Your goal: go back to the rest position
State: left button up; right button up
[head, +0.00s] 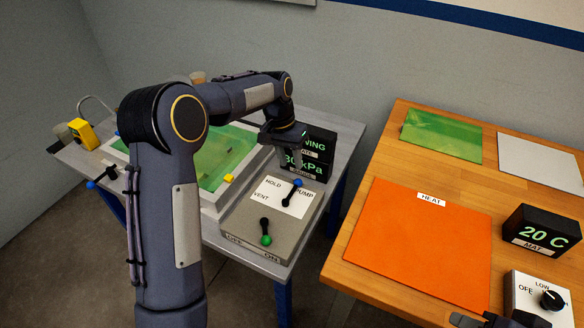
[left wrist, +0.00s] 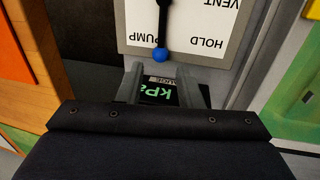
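My left arm reaches over the left table, and its gripper (head: 287,148) points down beside the black gauge display (head: 318,145), above the far end of the control box (head: 236,218). In the left wrist view its two fingers (left wrist: 160,75) stand apart with nothing between them; the gauge's kPa face (left wrist: 160,94) shows beyond the gap. The blue-tipped lever (head: 293,191) points to PUMP and is not held. It also shows in the left wrist view (left wrist: 162,38). My right gripper (head: 492,320) is only partly in view at the bottom edge, its fingers unclear.
A green-lined bath (head: 212,205) lies left of the control box, partly behind my left arm. A green-tipped lever (head: 265,232) is on the box front. The wooden table (head: 350,262) at right holds an orange mat (head: 425,240), a 20 C display (head: 541,233) and a dial box (head: 540,297).

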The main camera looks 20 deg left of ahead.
pick_arm(q)
jog(key=shift+r, duration=0.2)
dwell(0.3)
jog(key=s+a+r+n+t+h, duration=0.1)
jog(key=s+a+r+t, duration=0.1)
jog(key=s+r, duration=0.45)
jog(key=s+a+r+n+t, duration=0.1)
jog(key=s+r, duration=0.3)
jog(key=s, duration=0.6)
jog(key=s+d+f+t, duration=0.1)
jog(key=s, duration=0.7)
jog(key=s+d+f+n+t, duration=0.1)
jog(key=s+d+f, duration=0.1)
jog(key=s, duration=0.6)
jog(key=shift+s+f+n+t+h, duration=0.3)
jog(key=shift+s+t, duration=0.05)
jog(key=shift+t, duration=0.05)
